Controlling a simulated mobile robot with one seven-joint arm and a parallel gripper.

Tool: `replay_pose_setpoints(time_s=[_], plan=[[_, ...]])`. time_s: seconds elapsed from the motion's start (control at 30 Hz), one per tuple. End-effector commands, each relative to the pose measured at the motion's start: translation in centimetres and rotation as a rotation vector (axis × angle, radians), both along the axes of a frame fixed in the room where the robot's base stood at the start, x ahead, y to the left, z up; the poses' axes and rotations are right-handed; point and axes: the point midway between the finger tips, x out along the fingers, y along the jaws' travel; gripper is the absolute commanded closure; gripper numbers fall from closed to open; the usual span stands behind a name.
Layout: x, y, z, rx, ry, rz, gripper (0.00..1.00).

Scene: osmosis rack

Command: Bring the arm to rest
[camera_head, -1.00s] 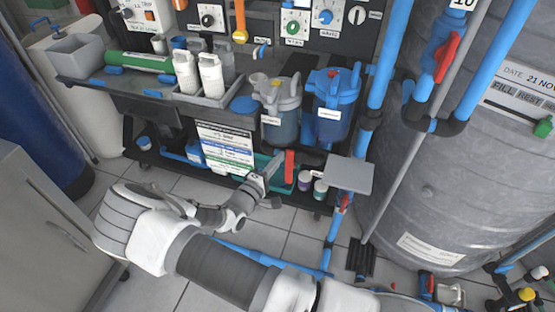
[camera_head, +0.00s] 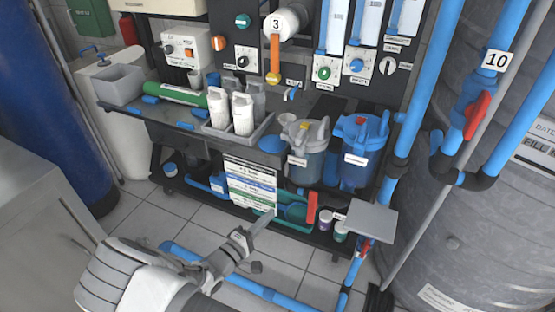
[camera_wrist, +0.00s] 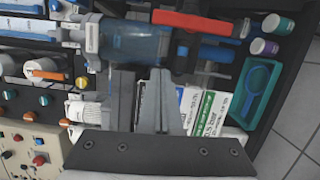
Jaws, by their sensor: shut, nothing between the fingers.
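My arm shows at the lower left of the head view, with its pale elbow (camera_head: 130,278) near the bottom edge. My gripper (camera_head: 268,218) points up and right towards the rack's lower shelf, in front of a printed sheet (camera_head: 249,186). In the wrist view, my gripper (camera_wrist: 160,76) has its grey fingers together, with nothing held. Behind the fingers in that view are a blue clear filter housing (camera_wrist: 130,42) and the printed sheet (camera_wrist: 212,112). I cannot tell the exact gap between the fingertips and the rack.
The rack holds two filter housings (camera_head: 360,150), white bottles (camera_head: 243,113) and a teal tray (camera_head: 292,212) with a red-handled item. A grey tank (camera_head: 470,235) stands right, a grey cabinet (camera_head: 30,230) left. Blue pipes (camera_head: 235,288) run along the tiled floor. Some floor (camera_head: 135,215) is clear.

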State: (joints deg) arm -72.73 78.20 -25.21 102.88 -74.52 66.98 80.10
Motion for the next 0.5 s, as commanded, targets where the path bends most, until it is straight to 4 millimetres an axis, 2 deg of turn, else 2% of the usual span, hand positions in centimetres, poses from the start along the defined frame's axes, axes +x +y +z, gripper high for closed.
replay_pose_setpoints(time_s=[0.17, 0.27, 0.5], plan=[[0.0, -0.2, 0.2, 0.006, 0.003, -0.011, 1.0], [0.1, -1.0, 1.0, 0.028, 0.018, -0.06, 1.0], [-0.6, -5.0, 4.7, 0.151, 0.107, -0.283, 1.0]])
